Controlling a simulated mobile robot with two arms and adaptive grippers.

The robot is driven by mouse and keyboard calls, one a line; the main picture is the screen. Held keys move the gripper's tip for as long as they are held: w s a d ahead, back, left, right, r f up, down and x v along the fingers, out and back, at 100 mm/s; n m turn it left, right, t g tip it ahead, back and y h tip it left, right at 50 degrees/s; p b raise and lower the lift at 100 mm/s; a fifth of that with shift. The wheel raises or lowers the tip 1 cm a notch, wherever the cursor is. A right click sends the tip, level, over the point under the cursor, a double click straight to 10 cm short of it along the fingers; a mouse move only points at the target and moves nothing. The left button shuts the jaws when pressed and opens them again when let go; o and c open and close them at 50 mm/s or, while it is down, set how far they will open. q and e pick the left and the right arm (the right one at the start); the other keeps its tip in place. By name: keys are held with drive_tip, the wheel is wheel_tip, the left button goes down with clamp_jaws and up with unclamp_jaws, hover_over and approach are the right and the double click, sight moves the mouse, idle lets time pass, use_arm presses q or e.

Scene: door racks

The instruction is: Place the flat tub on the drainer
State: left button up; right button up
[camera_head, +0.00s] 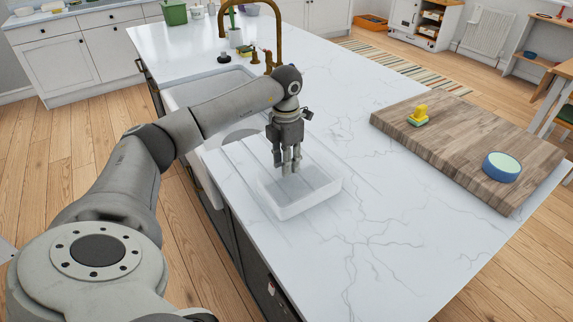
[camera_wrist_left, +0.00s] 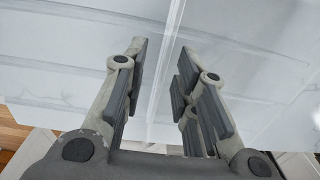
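The flat tub (camera_head: 308,207) is a shallow, translucent white box on the white marble worktop. It appears to sit flat over the drainer (camera_head: 245,163), a set of shallow grooves cut in the worktop beside the sink; its exact contact is hard to see. My left gripper (camera_head: 288,170) points down at the tub's far wall. In the left wrist view its two fingers (camera_wrist_left: 158,85) are apart, with a thin pale wall line running between them and touching neither visibly. My right gripper is not in view.
The sink (camera_head: 205,88) with a brass tap (camera_head: 268,35) lies behind. A wooden board (camera_head: 465,145) on the right holds a yellow-green brush (camera_head: 418,116) and a blue round item (camera_head: 501,167). The worktop between tub and board is clear.

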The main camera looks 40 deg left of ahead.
use_arm(q)
wheel_tip(320, 180, up, 11)
drive_tip(key=b, duration=0.1)
drive_tip(key=shift+b, duration=0.3)
idle(0.4)
